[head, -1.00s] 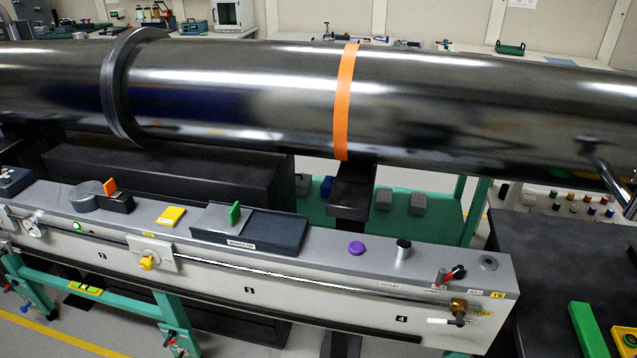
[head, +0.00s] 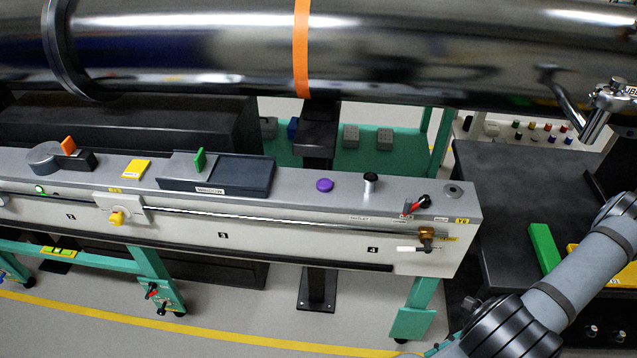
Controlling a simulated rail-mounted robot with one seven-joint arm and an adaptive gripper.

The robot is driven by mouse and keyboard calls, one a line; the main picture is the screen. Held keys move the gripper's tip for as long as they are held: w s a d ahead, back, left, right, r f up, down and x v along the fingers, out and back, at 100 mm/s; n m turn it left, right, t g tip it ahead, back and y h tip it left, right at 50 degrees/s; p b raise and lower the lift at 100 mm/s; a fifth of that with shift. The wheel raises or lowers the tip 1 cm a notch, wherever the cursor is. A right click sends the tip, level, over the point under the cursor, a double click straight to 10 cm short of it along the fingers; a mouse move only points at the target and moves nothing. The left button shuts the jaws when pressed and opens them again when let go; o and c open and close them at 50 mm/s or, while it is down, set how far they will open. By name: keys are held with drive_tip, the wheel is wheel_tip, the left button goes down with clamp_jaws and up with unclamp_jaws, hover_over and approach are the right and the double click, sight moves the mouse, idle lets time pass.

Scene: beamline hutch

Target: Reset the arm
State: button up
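My arm shows at the lower right of the head view, with its grey links rising in front of the dark table. My gripper is not in the frame, so its opening and anything in it are hidden. The grey bench (head: 330,197) runs across the middle.
A large polished pipe (head: 420,50) with an orange band (head: 301,50) spans the back above the bench. A dark table (head: 500,180) with a green block (head: 544,247) stands at right, beside my arm. Open floor (head: 250,310) lies in front, crossed by a yellow line.

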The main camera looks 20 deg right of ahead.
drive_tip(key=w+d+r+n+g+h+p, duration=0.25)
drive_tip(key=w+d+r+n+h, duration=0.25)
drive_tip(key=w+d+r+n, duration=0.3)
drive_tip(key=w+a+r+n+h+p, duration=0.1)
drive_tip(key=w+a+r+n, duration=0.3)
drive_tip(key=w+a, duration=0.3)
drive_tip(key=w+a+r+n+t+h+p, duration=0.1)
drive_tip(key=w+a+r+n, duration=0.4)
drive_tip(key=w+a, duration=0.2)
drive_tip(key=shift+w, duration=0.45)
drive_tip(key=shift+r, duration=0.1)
